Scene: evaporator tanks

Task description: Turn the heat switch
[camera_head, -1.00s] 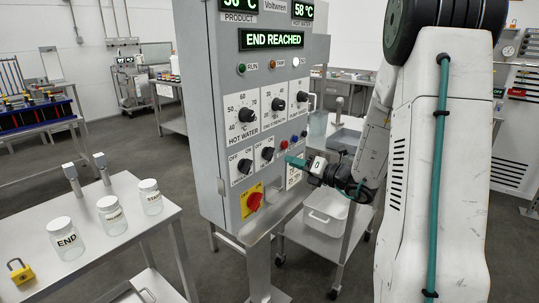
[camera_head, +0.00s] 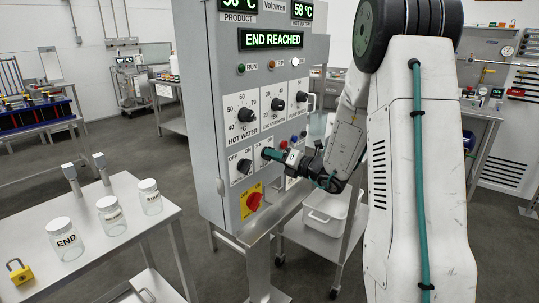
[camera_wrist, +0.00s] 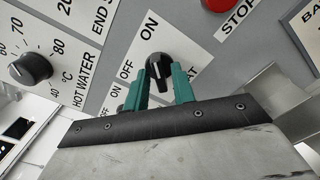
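The left one (camera_head: 244,166) is a black knob in plain view. The right one is mostly hidden behind my gripper (camera_head: 269,154) in the head view. In the wrist view this black knob (camera_wrist: 158,67) lies between the teal fingertips of my gripper (camera_wrist: 161,86). The fingers are apart, one on each side of it, with small gaps seeming to show. Its handle stands roughly upright in that picture, below the ON label.
A red-on-yellow rotary switch (camera_head: 252,200) sits below. The HOT WATER dial (camera_wrist: 30,69) and red STOP button (camera_wrist: 216,4) are close by. The display (camera_head: 272,39) reads END REACHED. A table (camera_head: 120,260) with jars stands at left.

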